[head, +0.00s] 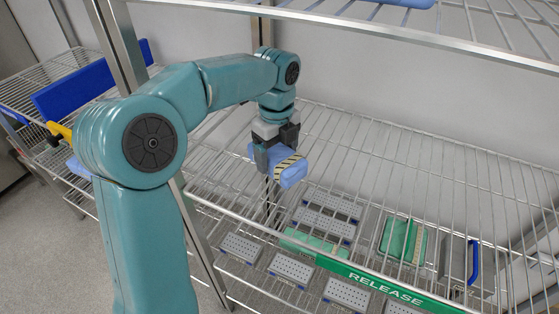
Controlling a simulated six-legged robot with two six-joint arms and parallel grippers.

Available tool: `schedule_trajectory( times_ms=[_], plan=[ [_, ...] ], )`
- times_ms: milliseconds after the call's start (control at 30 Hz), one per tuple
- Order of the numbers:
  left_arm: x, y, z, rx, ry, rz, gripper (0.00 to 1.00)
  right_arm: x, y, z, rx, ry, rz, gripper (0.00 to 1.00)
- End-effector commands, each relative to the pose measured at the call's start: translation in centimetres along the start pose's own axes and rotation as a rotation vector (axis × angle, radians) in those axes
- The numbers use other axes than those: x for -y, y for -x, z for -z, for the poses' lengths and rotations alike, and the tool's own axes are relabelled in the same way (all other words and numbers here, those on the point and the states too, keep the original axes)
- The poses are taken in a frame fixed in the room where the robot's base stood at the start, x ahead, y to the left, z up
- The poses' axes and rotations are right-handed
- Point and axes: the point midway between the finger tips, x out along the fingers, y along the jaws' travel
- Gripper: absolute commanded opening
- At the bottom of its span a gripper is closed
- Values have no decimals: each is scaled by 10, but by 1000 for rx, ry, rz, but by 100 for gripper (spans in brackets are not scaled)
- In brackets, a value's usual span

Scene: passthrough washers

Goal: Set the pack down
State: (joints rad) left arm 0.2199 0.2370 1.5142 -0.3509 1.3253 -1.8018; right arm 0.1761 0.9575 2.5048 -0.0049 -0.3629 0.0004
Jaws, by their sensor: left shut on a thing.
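A light blue wrapped pack (293,173) with a black-and-tan striped band is in the head view, near the middle. My left gripper (270,150) is shut on it from above. The pack is over the wire shelf (370,160); whether its underside touches the wires cannot be told. The gripper's fingers partly cover the pack's left end. My right gripper is not in view.
A green label strip reading RELEASE (385,287) runs along the shelf's front edge. Perforated metal trays (325,222), green packs (403,238) and a blue-handled metal case (458,262) show through the wires. An upper wire shelf (430,35) hangs above. The shelf's right part is clear.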

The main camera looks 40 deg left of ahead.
Motion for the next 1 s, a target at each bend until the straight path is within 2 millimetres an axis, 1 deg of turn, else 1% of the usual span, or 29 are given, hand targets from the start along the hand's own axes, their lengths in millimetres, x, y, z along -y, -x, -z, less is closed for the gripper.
schedule_trajectory(
  times_ms=[33,133,433,533,567,600,833,933,1000],
  plan=[
    [0,-10,0,-1,1,-3,41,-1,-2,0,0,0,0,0],
    [1,-21,0,0,0,-2,41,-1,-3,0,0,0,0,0],
    [3,-24,0,0,0,0,41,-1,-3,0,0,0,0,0],
    [3,-27,0,0,0,0,41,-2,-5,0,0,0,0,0],
    [3,-26,0,0,0,0,91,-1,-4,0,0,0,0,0],
    [3,-26,0,0,0,0,100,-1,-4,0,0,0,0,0],
    [3,-24,0,0,0,0,100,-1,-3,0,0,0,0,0],
    [3,-14,-1,1,1,2,100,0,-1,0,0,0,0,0],
    [4,-2,-1,2,1,3,100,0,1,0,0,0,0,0]
  ],
)
